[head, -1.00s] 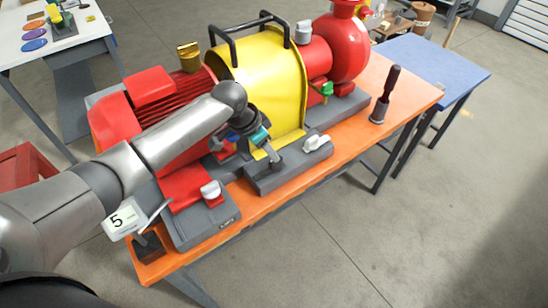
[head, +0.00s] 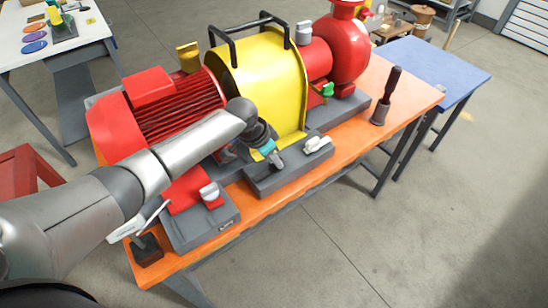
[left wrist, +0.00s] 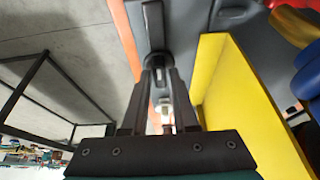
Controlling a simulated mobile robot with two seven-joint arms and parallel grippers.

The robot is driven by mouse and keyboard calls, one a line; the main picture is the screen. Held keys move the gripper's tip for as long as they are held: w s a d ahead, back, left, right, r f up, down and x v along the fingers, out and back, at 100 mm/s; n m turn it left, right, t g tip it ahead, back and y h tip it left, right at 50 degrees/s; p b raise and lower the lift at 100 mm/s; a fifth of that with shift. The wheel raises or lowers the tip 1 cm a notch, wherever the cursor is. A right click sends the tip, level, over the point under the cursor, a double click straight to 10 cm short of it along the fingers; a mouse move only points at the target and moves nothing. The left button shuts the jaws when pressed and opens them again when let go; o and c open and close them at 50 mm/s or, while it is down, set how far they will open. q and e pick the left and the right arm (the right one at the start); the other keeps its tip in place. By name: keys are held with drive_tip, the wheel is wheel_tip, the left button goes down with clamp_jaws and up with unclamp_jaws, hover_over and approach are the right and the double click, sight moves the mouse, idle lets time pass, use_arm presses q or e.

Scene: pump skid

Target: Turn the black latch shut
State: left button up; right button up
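The black latch (left wrist: 153,28) shows in the left wrist view as a dark bar with a round end, on the grey base beside the yellow guard. In the head view my left gripper hides most of it. My left gripper (head: 277,161) points down at the base's front edge, next to the guard. In the left wrist view its two dark fingers (left wrist: 159,75) stand apart, with a gap between them. Their tips are at the round end of the latch; I cannot tell whether they touch it. My right gripper is not in view.
The yellow guard (head: 268,78) stands close beside my left gripper. A white-handled fitting (head: 318,144) is just right of it on the base. A dark-handled tool (head: 386,95) stands upright at the orange table's (head: 412,88) right part. A silver bolt (left wrist: 164,106) shows between my fingers.

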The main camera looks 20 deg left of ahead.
use_arm(q)
clamp_jaws()
idle(1.0)
